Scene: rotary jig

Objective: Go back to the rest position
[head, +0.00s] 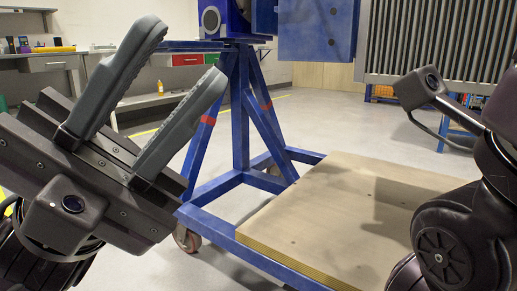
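My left gripper (188,70) is large at the left of the head view, raised and tilted, with its two grey fingers pointing up and to the right. The fingers are apart with nothing between them. My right arm (440,240) comes in at the right edge, and a camera housing (420,88) on it shows higher up. The fingers of my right gripper are not visible. The blue rotary jig (240,110) stands ahead on a wheeled frame, with a blue plate (318,30) at its top. Neither arm is seen touching the jig.
A wooden board (335,210) lies on the jig's blue base between my arms. A caster (187,239) shows beneath its left corner. Workbenches (45,53) with tools and a yellow bottle (160,87) stand at the back left. A ribbed grey panel (430,40) is at the back right.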

